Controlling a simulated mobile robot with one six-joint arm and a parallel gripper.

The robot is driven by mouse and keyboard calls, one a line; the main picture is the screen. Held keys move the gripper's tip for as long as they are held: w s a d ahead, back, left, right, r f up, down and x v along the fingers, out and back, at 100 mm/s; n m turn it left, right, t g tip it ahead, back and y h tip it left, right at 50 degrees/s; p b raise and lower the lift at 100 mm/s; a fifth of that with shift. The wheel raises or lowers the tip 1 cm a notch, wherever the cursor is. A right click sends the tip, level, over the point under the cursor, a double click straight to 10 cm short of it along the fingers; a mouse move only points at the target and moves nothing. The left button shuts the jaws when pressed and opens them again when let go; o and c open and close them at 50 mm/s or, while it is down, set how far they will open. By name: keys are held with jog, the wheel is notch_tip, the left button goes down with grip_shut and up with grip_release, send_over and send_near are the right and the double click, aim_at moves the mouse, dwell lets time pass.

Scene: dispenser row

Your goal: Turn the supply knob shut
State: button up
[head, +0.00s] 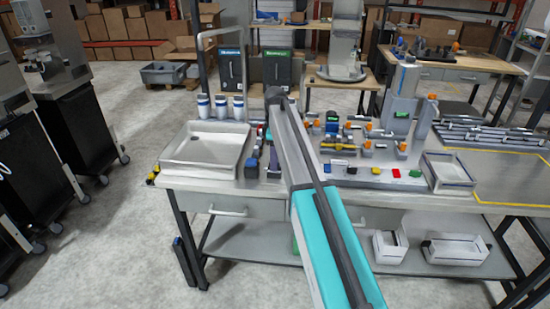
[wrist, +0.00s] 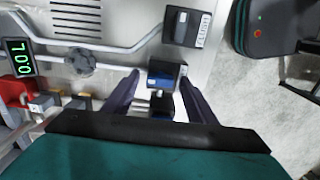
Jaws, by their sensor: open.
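My gripper (wrist: 159,80) is open in the wrist view, with its two dark fingers apart. A blue-and-black block-shaped fitting (wrist: 165,74) shows between the fingertips, with a smaller dark part below it. I see no clear contact. A round grey lobed knob (wrist: 81,62) sits on a pipe left of my fingers, apart from them. No readable label tells which part is the supply knob. In the head view my arm covers the gripper and part of the bench fittings.
A dark switch (wrist: 184,26) is above. In the head view, a white basin (head: 205,153) is left of my arm, and valves with orange caps (head: 366,145) are right.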

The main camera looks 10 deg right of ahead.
jog(key=c, duration=1.1)
jog(key=shift+m, duration=0.5)
jog(key=m, duration=0.7)
jog(key=shift+m, duration=0.4)
jog(key=m, duration=0.9)
jog(key=shift+w, duration=0.1)
